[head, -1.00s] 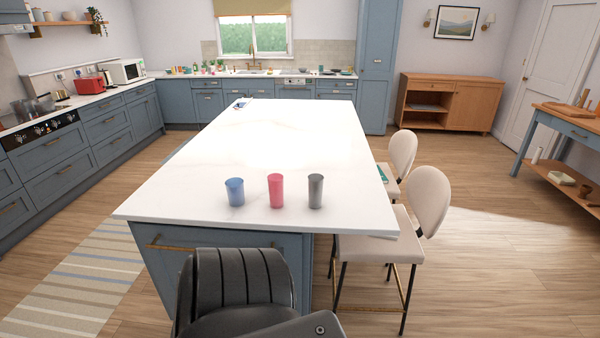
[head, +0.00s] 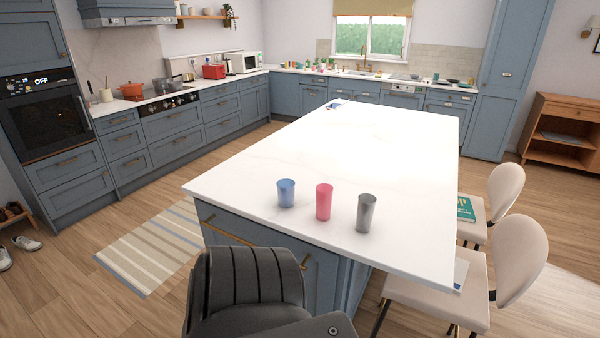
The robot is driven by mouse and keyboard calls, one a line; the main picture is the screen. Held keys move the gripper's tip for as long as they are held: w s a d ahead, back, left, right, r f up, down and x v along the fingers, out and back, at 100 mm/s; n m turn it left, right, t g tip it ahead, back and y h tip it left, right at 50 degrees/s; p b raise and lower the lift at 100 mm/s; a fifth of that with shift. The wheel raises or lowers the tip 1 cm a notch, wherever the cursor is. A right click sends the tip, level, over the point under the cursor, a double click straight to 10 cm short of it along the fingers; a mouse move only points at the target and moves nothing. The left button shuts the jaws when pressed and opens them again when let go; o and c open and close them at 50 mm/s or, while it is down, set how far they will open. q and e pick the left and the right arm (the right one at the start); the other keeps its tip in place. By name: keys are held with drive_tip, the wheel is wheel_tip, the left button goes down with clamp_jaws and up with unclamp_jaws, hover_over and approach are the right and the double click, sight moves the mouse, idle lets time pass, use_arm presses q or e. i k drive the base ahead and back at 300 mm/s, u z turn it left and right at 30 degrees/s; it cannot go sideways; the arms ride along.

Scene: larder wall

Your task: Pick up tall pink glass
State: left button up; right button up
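The tall pink glass (head: 324,202) stands upright near the front edge of the white-topped kitchen island (head: 400,150). It is between a shorter blue glass (head: 286,193) on its left and a grey glass (head: 367,213) on its right. Clear gaps separate the three glasses. Neither of my grippers is in view, and nothing touches the pink glass.
Two cream chairs (head: 518,246) stand along the island's right side, one with a green book (head: 466,209) on its seat. A striped rug (head: 155,248) lies on the floor to the left. The island top behind the glasses is mostly clear. A dark part of mine shows at the bottom.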

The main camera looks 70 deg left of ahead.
sight(324, 202)
drive_tip(key=u, duration=0.75)
drive_tip(key=i, duration=0.6)
drive_tip(key=u, duration=0.7)
